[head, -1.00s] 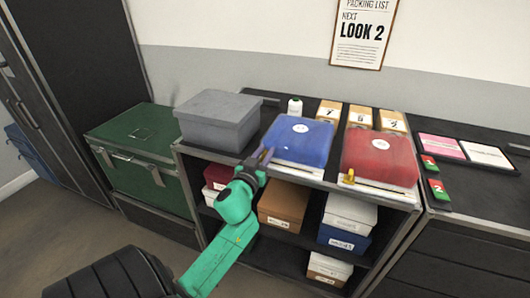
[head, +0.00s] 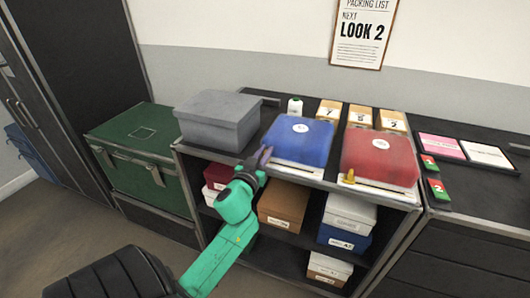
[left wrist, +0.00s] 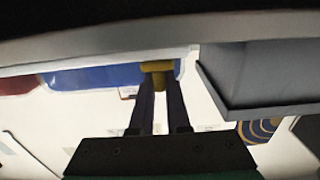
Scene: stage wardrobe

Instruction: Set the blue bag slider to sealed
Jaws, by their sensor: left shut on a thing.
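The blue bag (head: 298,142) lies on top of the shelf unit, with a pale strip along its front edge. In the left wrist view the blue bag (left wrist: 100,76) shows behind my gripper. My left gripper (head: 264,158) is at the left end of the bag's front edge. In the left wrist view its fingers (left wrist: 160,98) are shut on a yellow slider (left wrist: 158,68). The slider is hidden by the gripper in the head view. My right gripper is not in view.
The red bag (head: 378,158) lies to the right, with its own yellow slider (head: 349,176) at its front left. A grey box (head: 218,122) stands close left of my gripper. Shoe boxes (head: 283,203) fill the shelves below. A green trunk (head: 150,160) stands at the left.

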